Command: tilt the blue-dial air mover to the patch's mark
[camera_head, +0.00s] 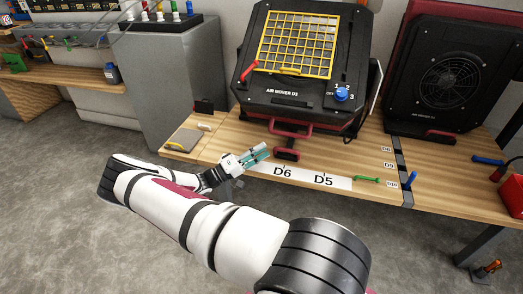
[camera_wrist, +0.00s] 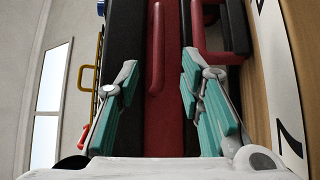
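The blue-dial air mover (camera_head: 293,98) is a black box marked "AIR MOVER D3" with a yellow grille. It stands on the bench with its face tilted back. Its blue dial (camera_head: 342,95) sits among the numbers 1, 2 and 3. A red lever (camera_head: 249,69) is on its left side and a red handle (camera_head: 290,132) at its lower front. My gripper (camera_head: 265,152) is at the bench front, left of the handle. In the wrist view its teal fingers (camera_wrist: 160,62) are apart, with a red bar-shaped handle (camera_wrist: 157,45) between them in the picture, apparently untouched. No patch is identifiable.
A white strip (camera_head: 302,177) marked D6 and D5 lies along the bench's front edge. A second black fan unit (camera_head: 440,80) stands at the right. A grey cabinet (camera_head: 170,90) stands at the left. Small tools lie on the bench's right side.

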